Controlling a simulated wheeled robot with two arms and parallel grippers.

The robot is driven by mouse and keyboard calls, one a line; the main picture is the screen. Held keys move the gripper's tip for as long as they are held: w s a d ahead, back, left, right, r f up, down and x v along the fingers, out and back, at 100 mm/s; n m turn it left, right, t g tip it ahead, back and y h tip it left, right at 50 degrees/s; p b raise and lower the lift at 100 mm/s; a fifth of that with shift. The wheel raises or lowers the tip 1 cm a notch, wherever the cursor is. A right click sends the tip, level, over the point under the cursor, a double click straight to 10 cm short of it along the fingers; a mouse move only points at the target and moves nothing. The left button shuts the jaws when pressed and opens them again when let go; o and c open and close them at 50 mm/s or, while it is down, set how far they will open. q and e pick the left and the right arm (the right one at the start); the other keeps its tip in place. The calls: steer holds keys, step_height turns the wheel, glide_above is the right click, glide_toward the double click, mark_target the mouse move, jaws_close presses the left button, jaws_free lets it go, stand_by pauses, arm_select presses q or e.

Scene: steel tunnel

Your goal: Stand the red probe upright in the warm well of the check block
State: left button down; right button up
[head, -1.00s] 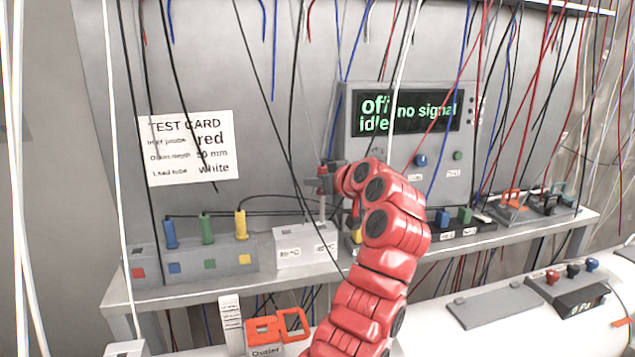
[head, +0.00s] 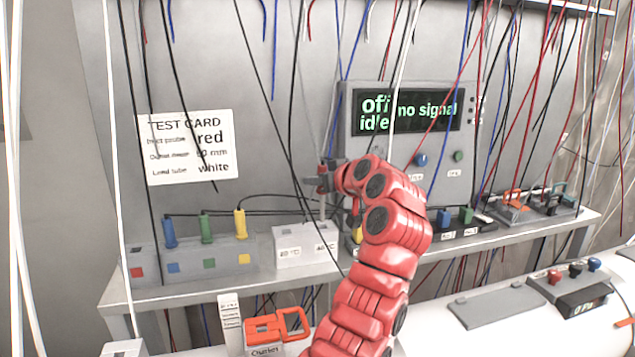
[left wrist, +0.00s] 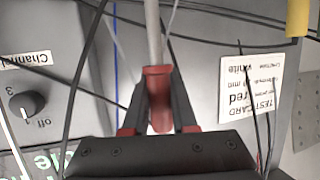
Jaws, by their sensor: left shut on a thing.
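The red probe (head: 323,184) is held roughly upright by my left gripper (head: 330,178), its grey rod pointing down. In the left wrist view my left gripper (left wrist: 159,118) is shut on the red handle of the probe (left wrist: 158,85), and the rod runs away from the jaws. The check block (head: 290,254) is a white box on the bench with two small labels on its front. The probe's rod is over the right part of its top. I cannot tell whether the tip is inside a well or just above it. My right gripper is not in view.
A grey rack (head: 190,262) with blue, green and yellow probes stands left of the block. The meter (head: 400,140) reads "off idle" and "no signal". A test card (head: 190,147) hangs on the wall. Thin cables hang around my arm.

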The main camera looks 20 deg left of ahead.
mark_target(318, 223)
arm_select(q)
steer(key=shift+f, duration=0.25)
stand_by(0.4)
steer(key=shift+f+b, duration=0.35)
steer(key=shift+b, duration=0.05)
steer(key=shift+f+b, duration=2.05)
steer(key=shift+f, duration=1.6)
steer(key=c, duration=0.6)
jaws_free()
steer(key=shift+c, duration=0.2)
steer(key=shift+d, duration=0.1)
